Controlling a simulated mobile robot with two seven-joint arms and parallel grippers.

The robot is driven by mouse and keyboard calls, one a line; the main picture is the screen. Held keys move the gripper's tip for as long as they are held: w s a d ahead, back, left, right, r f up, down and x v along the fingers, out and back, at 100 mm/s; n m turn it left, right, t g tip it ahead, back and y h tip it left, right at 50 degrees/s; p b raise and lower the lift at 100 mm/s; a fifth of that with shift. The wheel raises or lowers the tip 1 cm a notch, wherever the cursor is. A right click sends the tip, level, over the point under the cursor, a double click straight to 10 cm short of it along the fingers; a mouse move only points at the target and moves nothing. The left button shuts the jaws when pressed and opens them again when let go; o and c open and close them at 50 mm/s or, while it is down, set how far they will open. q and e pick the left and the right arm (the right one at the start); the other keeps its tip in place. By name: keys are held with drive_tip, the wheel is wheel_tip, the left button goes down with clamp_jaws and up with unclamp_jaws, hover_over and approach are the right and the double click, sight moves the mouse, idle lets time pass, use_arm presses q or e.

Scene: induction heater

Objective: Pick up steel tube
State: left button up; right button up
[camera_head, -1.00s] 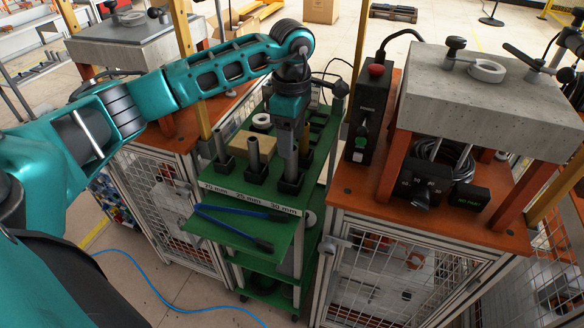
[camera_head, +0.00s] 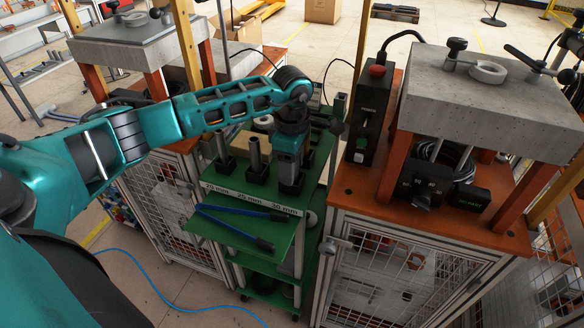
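Steel tubes stand upright in black square holders on the green cart (camera_head: 240,190), behind a strip marked 20 mm, 25 mm and 30 mm. The thickest tube (camera_head: 289,174) is in the 30 mm holder (camera_head: 290,187). A thinner tube (camera_head: 254,152) stands in the middle holder, and another (camera_head: 220,146) in the left one. My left gripper (camera_head: 289,158) points straight down over the thickest tube and hides its upper part. Whether its fingers are open or shut on the tube cannot be made out. My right gripper is not in view.
Blue-handled tongs (camera_head: 235,228) lie on the cart's front shelf. An orange workbench (camera_head: 345,190) with a black control box (camera_head: 367,115) and a concrete-topped frame (camera_head: 485,105) stands close on the right. A similar bench (camera_head: 130,50) stands on the left.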

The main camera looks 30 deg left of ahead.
use_arm(q)
clamp_jaws()
drive_tip(key=shift+r, duration=0.1)
idle(0.4)
wheel_tip(320, 180, up, 28)
drive_tip(key=p, duration=0.4)
drive_tip(key=shift+f, duration=0.25)
idle(0.4)
drive_tip(key=shift+f, duration=0.1)
